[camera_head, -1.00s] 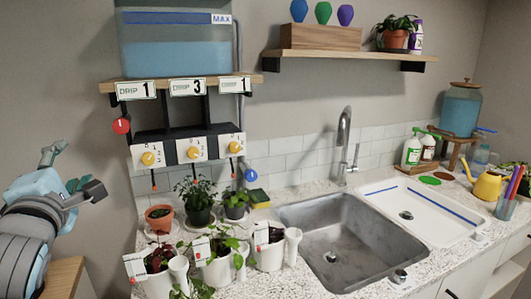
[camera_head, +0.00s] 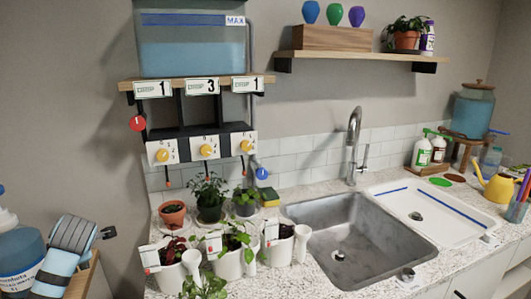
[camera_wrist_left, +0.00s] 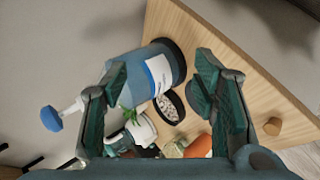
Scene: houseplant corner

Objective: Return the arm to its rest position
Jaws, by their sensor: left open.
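My left arm (camera_head: 62,258) is low at the left edge of the head view, beside the counter. My left gripper (camera_head: 105,233) shows there only as a small dark part past the arm link. In the left wrist view the left gripper (camera_wrist_left: 161,72) has its two fingers wide apart with nothing held between them. Below and beyond the fingers is a wooden cabinet top (camera_wrist_left: 225,50) with a blue bottle (camera_wrist_left: 135,62). My right gripper is in neither current view.
The bottle (camera_head: 18,262) stands close to my arm at the far left. A white pot (camera_wrist_left: 142,130) and a dark bowl of pale pebbles (camera_wrist_left: 169,107) are near the fingers. Potted plants (camera_head: 232,240) line the counter left of the sink (camera_head: 350,230).

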